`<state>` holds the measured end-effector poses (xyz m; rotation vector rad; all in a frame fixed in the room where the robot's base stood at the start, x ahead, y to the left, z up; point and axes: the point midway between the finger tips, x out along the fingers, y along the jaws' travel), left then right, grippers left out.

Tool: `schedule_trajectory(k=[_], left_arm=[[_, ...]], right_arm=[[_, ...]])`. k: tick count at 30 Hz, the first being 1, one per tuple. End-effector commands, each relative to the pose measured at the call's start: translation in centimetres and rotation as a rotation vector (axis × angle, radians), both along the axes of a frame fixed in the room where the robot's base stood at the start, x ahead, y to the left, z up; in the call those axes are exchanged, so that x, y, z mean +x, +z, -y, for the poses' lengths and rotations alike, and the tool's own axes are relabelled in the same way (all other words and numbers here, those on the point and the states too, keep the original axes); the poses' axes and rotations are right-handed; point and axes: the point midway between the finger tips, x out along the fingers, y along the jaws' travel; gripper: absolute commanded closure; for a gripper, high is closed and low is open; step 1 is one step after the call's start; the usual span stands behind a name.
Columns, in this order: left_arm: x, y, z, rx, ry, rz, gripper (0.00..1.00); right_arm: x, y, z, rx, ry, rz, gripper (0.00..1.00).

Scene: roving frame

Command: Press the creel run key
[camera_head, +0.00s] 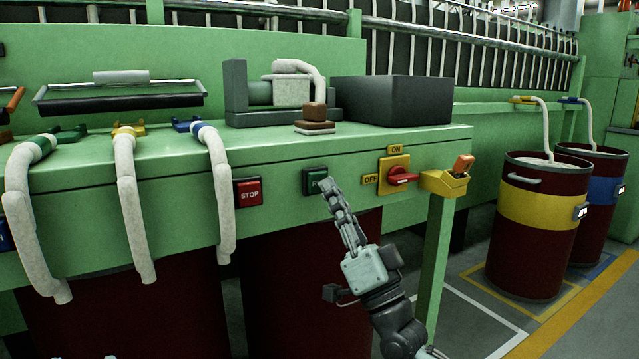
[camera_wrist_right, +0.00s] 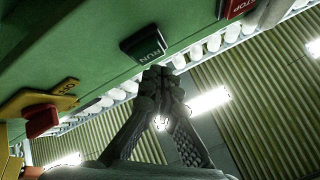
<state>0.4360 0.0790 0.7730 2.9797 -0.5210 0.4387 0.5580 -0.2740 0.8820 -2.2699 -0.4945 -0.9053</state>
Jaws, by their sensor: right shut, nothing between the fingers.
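The run key is a green square button in a dark frame on the front panel of the green machine. It shows in the head view (camera_head: 311,181), and in the wrist view (camera_wrist_right: 143,43) its RUN label is readable. My right gripper (camera_head: 328,187) is shut and empty, its fingertips at the lower right edge of the key in the head view. In the wrist view its closed fingertips (camera_wrist_right: 161,77) sit just below the key. I cannot tell whether they touch it.
A red STOP button (camera_head: 249,193) is left of the key. A red rotary switch (camera_head: 402,178) on a yellow plate and a yellow holder (camera_head: 444,182) are to the right. White sliver ropes (camera_head: 130,205) hang over the front edge at left. Banded cans (camera_head: 540,255) stand at right.

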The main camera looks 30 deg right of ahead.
Motion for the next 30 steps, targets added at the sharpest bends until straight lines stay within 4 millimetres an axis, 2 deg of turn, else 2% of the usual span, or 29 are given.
schedule_trajectory(k=[22, 30], left_arm=[[-0.04, -0.04, 0.11, -0.001, -0.003, -0.001, 0.60], [-0.05, 0.09, 0.13, -0.001, -0.003, -0.001, 0.60]], right_arm=[[0.02, 0.00, 0.00, 0.000, 0.000, 0.000, 1.00], [0.81, -0.01, -0.03, 0.001, 0.001, -0.002, 1.00]])
